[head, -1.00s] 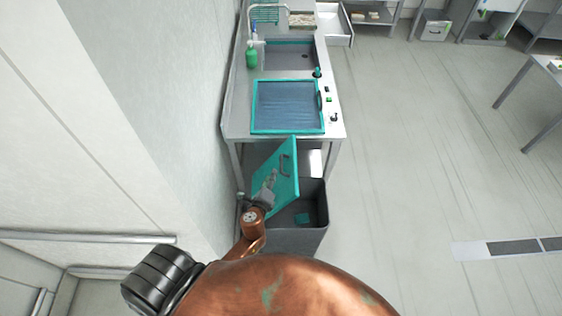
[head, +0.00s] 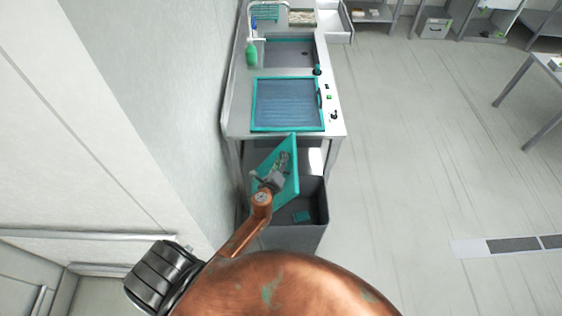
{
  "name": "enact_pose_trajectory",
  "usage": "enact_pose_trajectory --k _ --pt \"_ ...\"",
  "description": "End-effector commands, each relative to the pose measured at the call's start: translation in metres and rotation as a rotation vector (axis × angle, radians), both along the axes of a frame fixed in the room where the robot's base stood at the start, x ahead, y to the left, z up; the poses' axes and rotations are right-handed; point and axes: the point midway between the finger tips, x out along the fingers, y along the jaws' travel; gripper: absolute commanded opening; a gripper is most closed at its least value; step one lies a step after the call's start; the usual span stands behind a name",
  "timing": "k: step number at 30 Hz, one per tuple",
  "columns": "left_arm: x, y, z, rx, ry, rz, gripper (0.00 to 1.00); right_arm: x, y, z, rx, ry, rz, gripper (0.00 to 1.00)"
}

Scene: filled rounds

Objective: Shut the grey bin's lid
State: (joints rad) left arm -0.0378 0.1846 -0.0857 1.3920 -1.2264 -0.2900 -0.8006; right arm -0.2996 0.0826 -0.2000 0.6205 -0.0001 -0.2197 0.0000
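The grey bin (head: 300,239) stands on the floor at the near end of the steel counter in the head view. Its teal lid (head: 293,168) is open, raised and tilted above the left part of the bin. The right part of the bin's mouth is uncovered, and a small teal item (head: 301,217) shows inside. My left gripper (head: 279,168) is in front of the lid's face, over the area of the lid's handle, and hides most of that handle. Its fingers are too small and blended to tell open from shut, or whether they touch. My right gripper is out of view.
The steel counter (head: 336,129) behind the bin carries a teal-framed panel (head: 288,104), a sink (head: 290,52) and a green bottle (head: 252,55). A wall (head: 160,90) runs close on the left. The floor (head: 420,170) on the right is clear.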

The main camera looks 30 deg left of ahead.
Motion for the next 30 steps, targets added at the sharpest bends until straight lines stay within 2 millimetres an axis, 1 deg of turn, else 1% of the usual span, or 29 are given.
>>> enact_pose_trajectory --k 3,15,30 --pt "-0.0001 -0.0001 0.0003 -0.001 0.0 0.0 0.27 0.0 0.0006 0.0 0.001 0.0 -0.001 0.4" --pt "-0.0003 -0.0001 0.0004 -0.001 0.0 0.0 0.0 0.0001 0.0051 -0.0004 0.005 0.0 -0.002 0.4" --pt "-0.0005 0.0003 0.0001 -0.001 0.0 0.0 0.0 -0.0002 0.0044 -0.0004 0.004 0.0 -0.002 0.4"
